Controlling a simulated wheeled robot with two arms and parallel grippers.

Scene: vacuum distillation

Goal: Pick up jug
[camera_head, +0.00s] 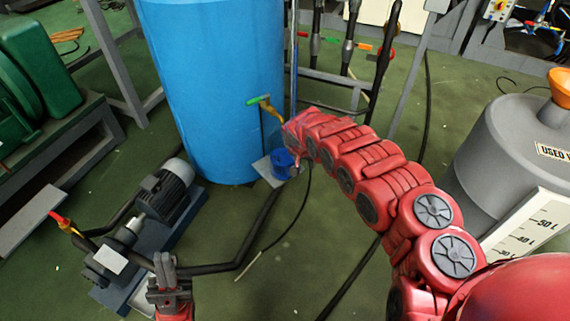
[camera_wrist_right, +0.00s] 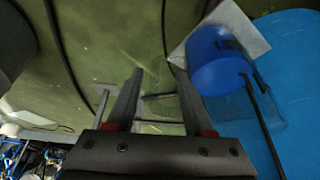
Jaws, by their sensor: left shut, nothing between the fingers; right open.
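The jug is a small blue vessel (camera_head: 281,165) on a light square plate (camera_head: 260,167) beside the large blue drum, partly hidden by my right arm. In the right wrist view the blue jug (camera_wrist_right: 215,60) is at the upper right, with a dark bar and a clear bluish part next to it. My right gripper (camera_wrist_right: 160,85) is open, with nothing between its fingers; the jug lies to the right of the fingers. In the head view the right arm ends just above the jug, and its fingers are not clear. My left gripper (camera_head: 167,270) is shut and empty at bottom left.
A pump with motor (camera_head: 165,195) is at left. A grey tank (camera_head: 510,140) with a funnel stands at right. Hoses cross the green floor.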

